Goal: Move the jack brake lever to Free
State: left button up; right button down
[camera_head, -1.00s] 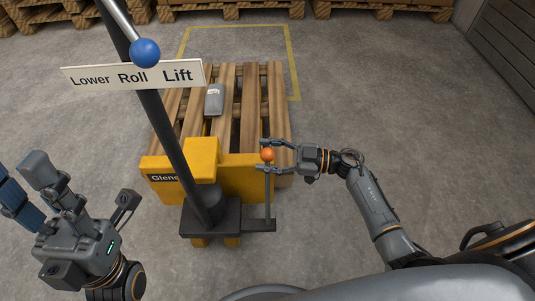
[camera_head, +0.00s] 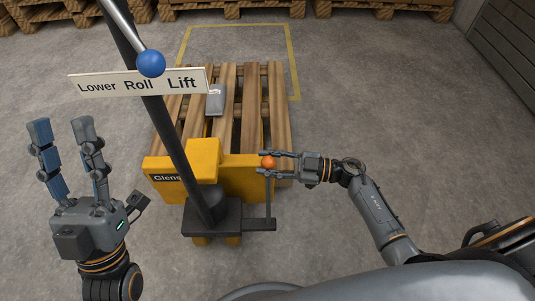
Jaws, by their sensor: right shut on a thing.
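The brake lever is a thin upright rod (camera_head: 268,200) with an orange knob (camera_head: 268,162) on top, rising from a dark bracket at the right of the yellow pallet jack (camera_head: 236,178). My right gripper (camera_head: 262,164) is shut on the orange knob, with one finger behind it and one in front. My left gripper (camera_head: 60,134) is open and empty at the left, fingers pointing up and apart from the jack. No Free marking shows in view.
A wooden pallet (camera_head: 272,105) carrying a grey packet (camera_head: 215,100) lies behind. The floor to the right is clear.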

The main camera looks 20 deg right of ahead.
jog(key=s, duration=0.1)
jog(key=s+p, duration=0.1)
jog(key=s+n, duration=0.1)
jog(key=shift+a+r, duration=0.3)
pick_arm(q)
jog(key=w+f+g+y+p, duration=0.1)
jog(key=w+f+g, duration=0.3)
jog(key=f, duration=0.4)
jog(key=w+f+g+y+p, duration=0.2)
jog(key=w+f+g+y, duration=0.1)
jog(key=f+g, duration=0.4)
jog(key=shift+w+f, duration=0.4)
jog(key=shift+w, duration=0.25)
pick_arm(e)
jog(key=s+a+f+n, duration=0.1)
jog(key=s+n, duration=0.1)
jog(key=s, duration=0.4)
jog(key=s+a+f+n+y, duration=0.1)
jog(key=s+a+n, duration=0.1)
jog(key=s, duration=0.4)
jog(key=shift+s+a+n, duration=0.15)
jog(key=shift+a+n, duration=0.15)
jog(key=shift+n, duration=0.1)
jog(key=shift+s, duration=0.1)
jog(key=c, duration=1.1)
grip_release()
jog(key=shift+o, duration=1.2)
jog(key=shift+r, duration=0.1)
